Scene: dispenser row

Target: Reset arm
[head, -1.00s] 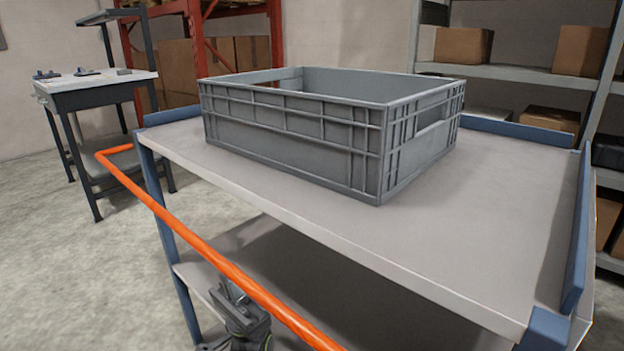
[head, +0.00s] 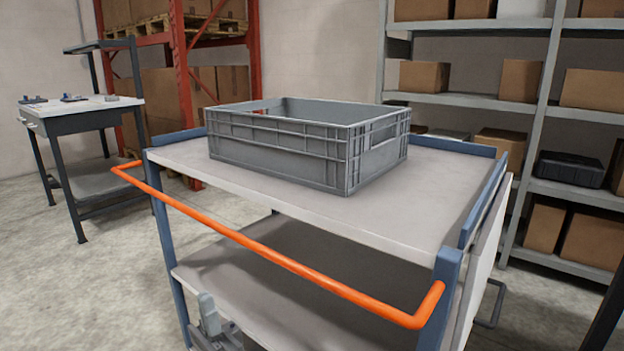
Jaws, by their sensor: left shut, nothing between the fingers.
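My left gripper (head: 208,312) shows at the bottom of the head view, left of centre. It is shut and empty, in front of the cart's lower shelf and below the orange handle bar (head: 262,250). It appears apart from the bar. My right gripper is out of view. A grey plastic crate (head: 283,151) sits upright on the top deck of the cart (head: 425,202). Its inside is mostly hidden by its front wall.
The cart's lower shelf (head: 330,262) is bare where it shows. A workbench (head: 85,106) with small tools stands at the left. Shelving (head: 465,101) with cardboard boxes and a black case (head: 570,168) stands at the right. The floor (head: 75,290) at the left is clear.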

